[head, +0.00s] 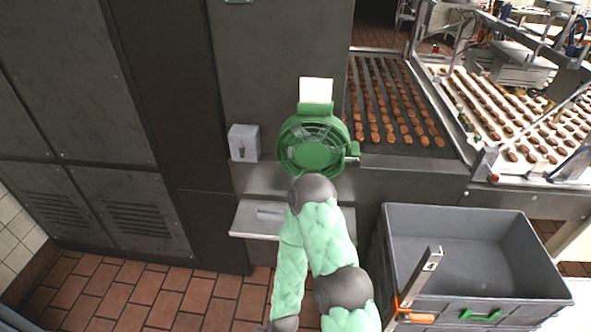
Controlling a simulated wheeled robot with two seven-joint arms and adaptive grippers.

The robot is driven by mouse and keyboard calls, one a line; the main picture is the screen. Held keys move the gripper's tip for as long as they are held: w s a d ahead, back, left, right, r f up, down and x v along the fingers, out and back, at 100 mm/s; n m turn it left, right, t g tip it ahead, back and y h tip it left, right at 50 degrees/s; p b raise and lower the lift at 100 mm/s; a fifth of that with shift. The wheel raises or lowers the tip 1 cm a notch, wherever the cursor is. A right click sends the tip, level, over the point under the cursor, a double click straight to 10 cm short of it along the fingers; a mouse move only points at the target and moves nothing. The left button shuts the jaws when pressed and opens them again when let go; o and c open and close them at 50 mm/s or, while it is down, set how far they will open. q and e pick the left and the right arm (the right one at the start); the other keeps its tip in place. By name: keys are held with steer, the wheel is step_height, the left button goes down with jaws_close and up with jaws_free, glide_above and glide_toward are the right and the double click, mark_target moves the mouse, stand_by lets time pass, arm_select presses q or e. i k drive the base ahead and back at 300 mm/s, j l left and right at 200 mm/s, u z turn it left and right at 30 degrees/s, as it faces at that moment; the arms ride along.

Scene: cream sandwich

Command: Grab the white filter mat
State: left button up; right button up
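The white filter mat (316,90) is a pale, roughly square piece. It stands up from the top of a round green fan-like housing (311,152) on the grey machine front. Its lower edge is hidden behind the green top part of the housing. A mint-green padded arm of mine with dark grey joints comes up from the bottom middle. Its top joint lies just below the housing in the picture; I cannot tell whether they touch. Neither gripper shows, and no fingers are seen on the mat.
A grey switch box (244,142) sits left of the housing, and a metal ledge (257,219) juts out below it. A grey crate (474,240) stands at the lower right. A conveyor (398,148) with brown pieces runs behind. Tiled floor is clear at lower left.

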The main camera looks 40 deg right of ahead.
mark_target(318, 90)
steer(key=z, duration=0.65)
